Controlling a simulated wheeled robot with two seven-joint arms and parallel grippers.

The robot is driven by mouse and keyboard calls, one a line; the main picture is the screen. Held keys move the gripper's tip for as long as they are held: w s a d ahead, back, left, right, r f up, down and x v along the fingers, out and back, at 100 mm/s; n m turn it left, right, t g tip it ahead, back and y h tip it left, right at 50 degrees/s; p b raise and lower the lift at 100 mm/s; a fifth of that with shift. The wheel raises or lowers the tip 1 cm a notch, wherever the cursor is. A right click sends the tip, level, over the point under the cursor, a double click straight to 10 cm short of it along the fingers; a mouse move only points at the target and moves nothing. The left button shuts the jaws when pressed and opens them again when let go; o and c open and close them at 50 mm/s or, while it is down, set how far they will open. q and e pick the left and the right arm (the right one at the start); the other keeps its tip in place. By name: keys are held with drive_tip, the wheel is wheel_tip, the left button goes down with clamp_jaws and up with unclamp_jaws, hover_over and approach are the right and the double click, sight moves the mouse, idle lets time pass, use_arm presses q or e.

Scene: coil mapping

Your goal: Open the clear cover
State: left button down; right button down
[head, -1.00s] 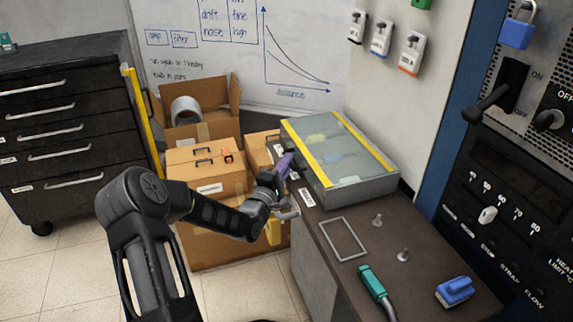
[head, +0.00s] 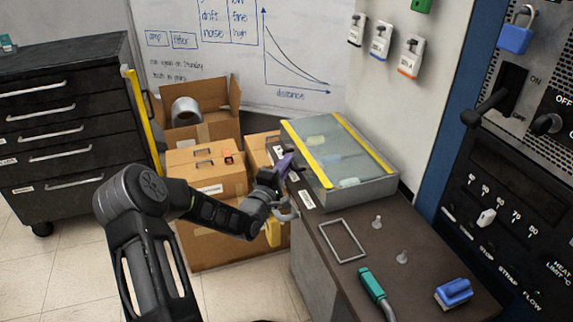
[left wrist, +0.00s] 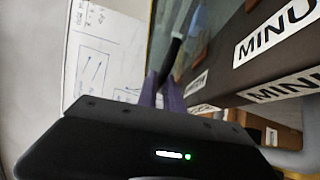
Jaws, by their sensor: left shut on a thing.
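The clear cover (head: 345,148) is a glassy panel with yellow strips along two edges. It lies on a grey case on the dark bench and looks closed or nearly so. My left gripper (head: 285,163) is at the case's left side, its purple fingers at the front-left edge. In the left wrist view, the fingers (left wrist: 163,88) are shut around the end of a black bar, seemingly the cover's handle (left wrist: 171,55). Their exact contact is partly hidden. My right gripper is not in view.
The bench (head: 330,285) holds a grey frame (head: 342,240), two small pegs, a green-handled tool (head: 373,284) and a blue-topped block (head: 454,291). Cardboard boxes (head: 205,165) stand left of the bench. A wall and control panel (head: 500,180) stand to the right.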

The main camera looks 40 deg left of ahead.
use_arm(q)
wheel_tip(320, 180, up, 13)
drive_tip(key=w+d+m+g+p, duration=0.15)
drive_tip(key=m+g+p, duration=0.25)
drive_tip(key=p, duration=0.5)
drive_tip(key=w+d+r+p, duration=0.5)
drive_tip(key=w+d+r, duration=0.2)
drive_tip(key=w+r, duration=0.4)
drive_tip(key=shift+r+g, duration=0.4)
drive_tip(key=shift+r, duration=0.3)
drive_tip(key=c, duration=1.5)
unclamp_jaws()
